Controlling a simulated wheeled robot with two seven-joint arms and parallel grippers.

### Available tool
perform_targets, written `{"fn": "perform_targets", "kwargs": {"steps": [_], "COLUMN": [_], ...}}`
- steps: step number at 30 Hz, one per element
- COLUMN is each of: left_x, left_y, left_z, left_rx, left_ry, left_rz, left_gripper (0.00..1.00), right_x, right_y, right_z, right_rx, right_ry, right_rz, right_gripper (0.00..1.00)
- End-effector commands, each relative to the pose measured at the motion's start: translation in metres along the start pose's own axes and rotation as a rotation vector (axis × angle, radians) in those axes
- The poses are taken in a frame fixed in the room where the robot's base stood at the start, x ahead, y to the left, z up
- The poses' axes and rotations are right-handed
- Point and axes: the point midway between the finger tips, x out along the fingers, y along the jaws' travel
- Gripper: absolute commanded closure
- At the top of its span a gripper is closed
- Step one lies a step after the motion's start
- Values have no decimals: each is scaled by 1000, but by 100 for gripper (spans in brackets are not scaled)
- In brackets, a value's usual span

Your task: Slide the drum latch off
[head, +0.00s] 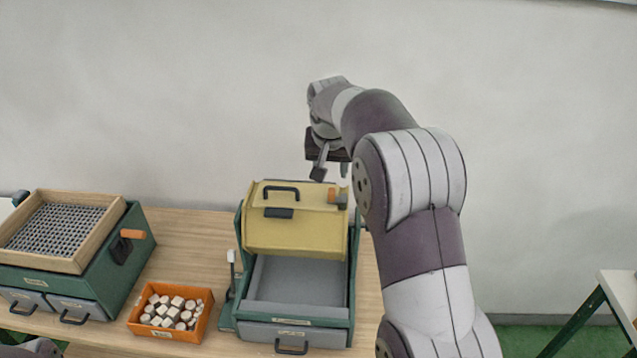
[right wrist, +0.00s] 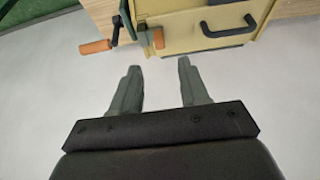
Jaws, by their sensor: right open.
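The yellow drum (head: 295,235) sits in a green-framed machine on the table, with a black bar handle (head: 281,190) and a dark tab on it. The drum latch (head: 333,196), with an orange grip and dark bracket, is at the drum's upper right. It also shows in the right wrist view (right wrist: 158,39). My right gripper (head: 331,172) is open and empty, just above and apart from the latch. In the right wrist view its two fingers (right wrist: 157,75) point toward the latch, with a gap between them. My left gripper is not clearly seen.
A grey tray (head: 298,280) lies in front of the drum. An orange bin (head: 203,325) of pale pieces stands left of it. A green cabinet (head: 133,270) with a mesh tray is farther left. A crank with an orange grip (right wrist: 95,46) is beside the drum. A wall stands behind.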

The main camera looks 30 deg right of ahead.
Motion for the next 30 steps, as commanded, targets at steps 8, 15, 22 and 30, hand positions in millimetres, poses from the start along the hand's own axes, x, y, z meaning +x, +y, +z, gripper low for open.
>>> {"fn": "perform_targets", "kwargs": {"steps": [8,15,22,30], "left_x": [-32,-39,-38,-38], "left_y": [0,0,0,0], "left_z": [-4,-5,-5,-5], "left_rx": [0,0,0,0], "left_ry": [1,1,1,1], "left_rz": [0,0,0,0], "left_gripper": [57,57,57,57], "right_x": [66,95,97,97], "right_y": [1,0,0,0], "right_z": [0,0,0,0], "right_rx": [-1,-3,-3,-3], "right_ry": [-6,-1,0,0], "right_rz": [1,0,-1,-1], "right_gripper": [55,55,55,100]}}
